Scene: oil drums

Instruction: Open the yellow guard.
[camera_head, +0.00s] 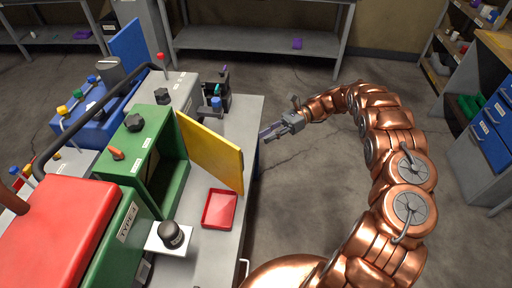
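The yellow guard (212,153) is a flat upright panel at the front of the green box (126,160) on the workbench. It stands swung out from the box, and the box's dark inside shows beside it. My gripper (265,134) is at the end of the copper arm, to the right of the guard and apart from it, by the bench's right edge. Its fingers are small here and I cannot tell whether they are open or shut. I see nothing held in them.
A red tray (219,209) lies on the bench below the guard. A black knob (172,235) on a white plate is left of it. A red box (62,236) stands at front left. A black holder (215,103) stands behind the guard.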

